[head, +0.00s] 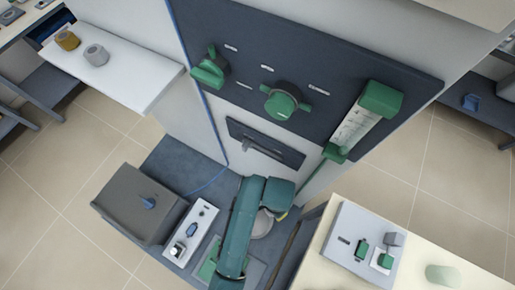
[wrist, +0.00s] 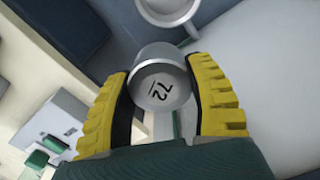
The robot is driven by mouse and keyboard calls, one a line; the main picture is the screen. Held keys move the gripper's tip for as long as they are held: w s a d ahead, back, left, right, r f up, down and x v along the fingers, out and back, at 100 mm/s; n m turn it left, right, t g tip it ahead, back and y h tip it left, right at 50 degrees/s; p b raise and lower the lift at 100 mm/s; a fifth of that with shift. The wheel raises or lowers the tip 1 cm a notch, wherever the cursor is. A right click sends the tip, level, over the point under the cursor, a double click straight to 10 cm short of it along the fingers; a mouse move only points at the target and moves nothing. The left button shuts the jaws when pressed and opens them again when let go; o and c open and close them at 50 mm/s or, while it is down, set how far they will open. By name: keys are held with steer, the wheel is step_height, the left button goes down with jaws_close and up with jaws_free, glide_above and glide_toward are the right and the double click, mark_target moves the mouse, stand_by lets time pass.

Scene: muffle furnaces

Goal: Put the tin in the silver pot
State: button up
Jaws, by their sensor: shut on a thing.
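My gripper (wrist: 163,92) is shut on a silver-grey tin with a dark number on its end face (wrist: 163,90), one yellow-padded finger on each side. In the head view my teal arm hides most of the gripper, and the held tin cannot be made out there. A grey, silver-looking pot (head: 96,55) stands on the white shelf at the upper left, beside a gold-coloured pot (head: 67,40). It is well apart from my gripper. A pale round rimmed thing (wrist: 168,10) shows just beyond the tin in the wrist view; I cannot tell what it is.
The white shelf (head: 140,90) has bare room right of the pots. A dark grey box (head: 140,205) and a white control panel (head: 191,232) are left of my arm. The wall panel (head: 325,55) carries green fittings. A pale board (head: 340,262) with small parts lies at the lower right.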

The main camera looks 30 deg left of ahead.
steer(key=s+a+f+m+b, duration=0.1)
steer(key=f+m+b, duration=0.1)
steer(key=f+b, duration=0.9)
steer(key=s+a+f+m+b, duration=0.1)
steer(key=a+f+m+b, duration=0.1)
steer(key=f+b, duration=0.9)
steer(key=s+a+f+m+b, duration=0.1)
steer(key=a+f+m+b, duration=0.1)
steer(key=f+b, duration=0.9)
steer(key=shift+s+f, duration=0.2)
steer(key=shift+f, duration=2.2)
steer(key=shift+s+f, duration=0.2)
steer(key=shift+f, duration=2.15)
steer(key=shift+r, duration=0.15)
steer(key=shift+s+d+f, duration=0.15)
steer(key=shift+s+f, duration=0.05)
steer(key=shift+f, duration=0.35)
steer(key=o, duration=0.9)
steer(key=shift+s+f, duration=0.1)
steer(key=shift+o, duration=1.4)
steer(key=shift+s+d+f, duration=0.1)
steer(key=shift+f, duration=0.05)
step_height(320, 180, up, 14)
steer(key=p, duration=0.6)
steer(key=shift+w+a+f, duration=0.2)
steer(key=shift+w+f, duration=0.05)
steer(key=shift+w, duration=0.15)
